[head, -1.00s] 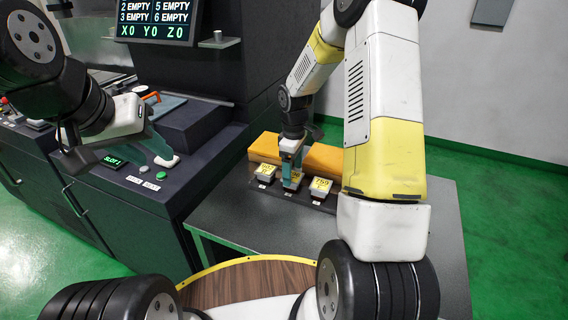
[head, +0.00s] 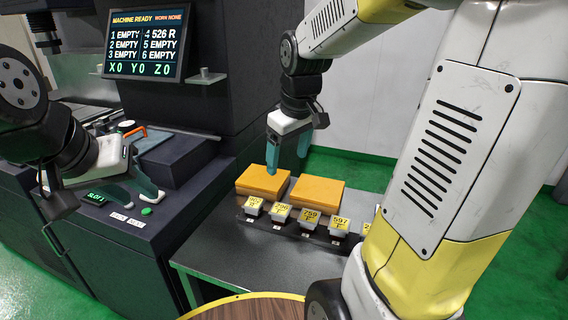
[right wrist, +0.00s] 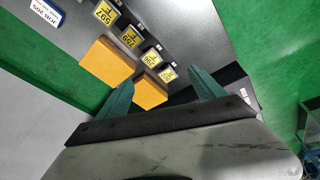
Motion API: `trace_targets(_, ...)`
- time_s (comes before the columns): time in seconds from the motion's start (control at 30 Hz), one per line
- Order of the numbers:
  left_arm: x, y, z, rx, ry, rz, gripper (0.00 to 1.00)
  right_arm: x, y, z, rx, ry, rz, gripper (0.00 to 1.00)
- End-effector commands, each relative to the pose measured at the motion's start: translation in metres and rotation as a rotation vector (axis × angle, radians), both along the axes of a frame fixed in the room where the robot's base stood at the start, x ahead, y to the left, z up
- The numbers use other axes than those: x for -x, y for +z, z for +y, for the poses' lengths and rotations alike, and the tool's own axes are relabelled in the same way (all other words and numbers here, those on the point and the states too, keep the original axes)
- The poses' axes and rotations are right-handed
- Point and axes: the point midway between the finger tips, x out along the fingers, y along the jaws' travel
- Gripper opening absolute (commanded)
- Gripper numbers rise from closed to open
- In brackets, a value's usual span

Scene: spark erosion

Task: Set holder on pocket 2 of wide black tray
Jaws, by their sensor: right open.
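The wide black tray (head: 262,224) lies on the grey table with a row of small grey holders with yellow labels. The second holder from the left (head: 281,212), labelled about 796, sits upright in the tray between the leftmost holder (head: 254,205) and the 759 holder (head: 308,218). It also shows in the right wrist view (right wrist: 152,58). My right gripper (head: 288,163) is open and empty, above and behind the row, over the orange blocks. Its teal fingers stand wide apart in the right wrist view (right wrist: 160,78). My left gripper (head: 143,196) hangs over the machine's panel; its opening is unclear.
Two orange blocks (head: 263,182) (head: 317,192) lie behind the tray. A 597 holder (head: 339,226) sits further right, and my right arm hides the tray's right end. The machine's screen (head: 146,42) stands at upper left. The table's front (head: 235,252) is clear.

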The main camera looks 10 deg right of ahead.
Motion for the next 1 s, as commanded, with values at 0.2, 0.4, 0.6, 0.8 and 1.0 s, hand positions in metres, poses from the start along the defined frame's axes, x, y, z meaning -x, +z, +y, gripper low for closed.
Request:
trace_targets(0.2,0.000,0.000,0.000,0.000,0.000,0.000,0.36,0.077,0.037,0.007,-0.159,-0.234,-0.139,0.78)
trace_targets(0.4,0.000,0.000,0.000,0.000,0.000,0.000,0.36,0.119,0.043,0.013,-0.285,-0.366,-0.202,0.78)
trace_targets(0.6,0.000,0.000,0.000,0.000,0.000,0.000,0.36,0.130,0.043,0.015,-0.324,-0.404,-0.215,0.78)
trace_targets(0.8,0.000,0.000,0.000,0.000,0.000,0.000,0.36,0.129,0.043,0.015,-0.324,-0.403,-0.215,0.78)
trace_targets(1.0,0.000,0.000,0.000,0.000,0.000,0.000,0.36,0.129,0.043,0.015,-0.324,-0.403,-0.214,0.78)
